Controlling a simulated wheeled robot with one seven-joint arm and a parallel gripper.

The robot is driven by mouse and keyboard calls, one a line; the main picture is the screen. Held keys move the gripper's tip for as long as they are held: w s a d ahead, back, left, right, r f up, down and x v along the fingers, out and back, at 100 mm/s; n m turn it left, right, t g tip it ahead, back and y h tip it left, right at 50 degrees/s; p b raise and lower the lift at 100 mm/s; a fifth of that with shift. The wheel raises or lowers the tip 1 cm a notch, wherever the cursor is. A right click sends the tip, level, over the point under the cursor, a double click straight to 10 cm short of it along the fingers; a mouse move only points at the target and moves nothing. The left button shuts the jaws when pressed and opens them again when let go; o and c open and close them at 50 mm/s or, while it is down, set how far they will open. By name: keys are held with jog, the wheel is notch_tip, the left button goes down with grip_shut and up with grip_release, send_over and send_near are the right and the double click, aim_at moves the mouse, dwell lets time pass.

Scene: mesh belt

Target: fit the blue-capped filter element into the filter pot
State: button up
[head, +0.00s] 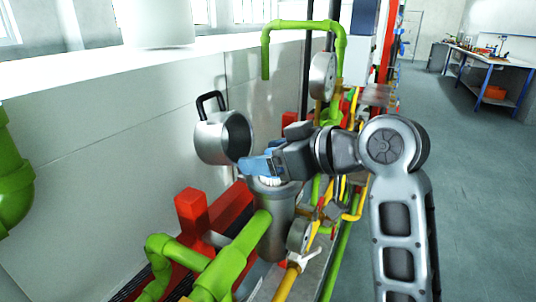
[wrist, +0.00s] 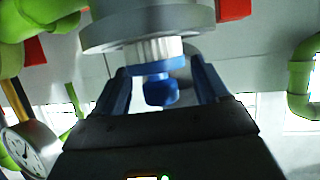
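The filter pot (head: 280,225) is a grey metal cylinder, upright and open at the top; its rim also shows in the wrist view (wrist: 110,38). The filter element (wrist: 155,50) has white pleats and a blue cap with a knob (wrist: 160,92). It stands in the pot's mouth, with a short band of pleats and the cap above the rim. Its lower part is hidden. My gripper (wrist: 160,85) is open, its blue fingers on either side of the knob, with visible gaps. In the head view my gripper (head: 262,165) is just above the pot and covers most of the cap.
The pot's grey lid (head: 222,140), with a black handle, stands open behind the pot, left of my gripper. Green pipes (head: 235,255), red blocks (head: 192,210), yellow pipes and gauges (head: 298,236) crowd around the pot. Open floor (head: 480,190) lies to the right.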

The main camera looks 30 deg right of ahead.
jog(key=shift+o, duration=0.6)
jog(key=shift+r, duration=0.1)
jog(key=shift+r, duration=0.35)
jog(key=p+v, duration=0.6)
jog(key=v, duration=0.6)
jog(key=shift+r, duration=0.15)
